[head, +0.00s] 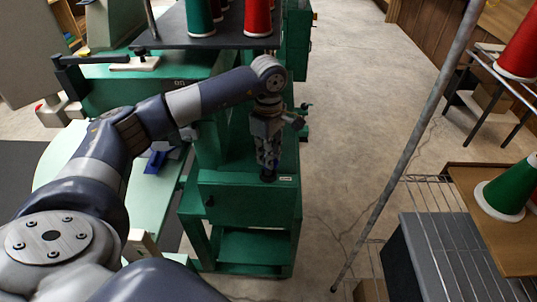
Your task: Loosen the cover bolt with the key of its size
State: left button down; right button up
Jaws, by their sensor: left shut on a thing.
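My left gripper (268,172) points straight down over the top front edge of the green machine (240,200), close to its front panel. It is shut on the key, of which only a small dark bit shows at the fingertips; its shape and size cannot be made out. The cover bolt cannot be made out; the fingers hide the spot below them. A small pale label sits on the panel just right of the fingertips. My right gripper is not in view.
A blue item (155,161) lies on the pale green table (60,180) at left. A dark shelf (215,40) with green and red cones stands behind. A slanting grey pole (405,150) crosses the right side, near a wire rack (450,255). Open floor (345,120) lies between.

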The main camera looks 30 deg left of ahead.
pick_arm(q)
jog(key=n, duration=0.3)
jog(key=shift+n, duration=0.4)
jog(key=n, duration=0.2)
jog(key=shift+r+n+b, duration=0.15)
jog(key=shift+n+b, duration=0.15)
jog(key=shift+n, duration=0.1)
jog(key=shift+m+b, duration=0.35)
jog(key=shift+m, duration=0.45)
jog(key=shift+r+p, duration=1.8)
jog(key=shift+r, duration=1.25)
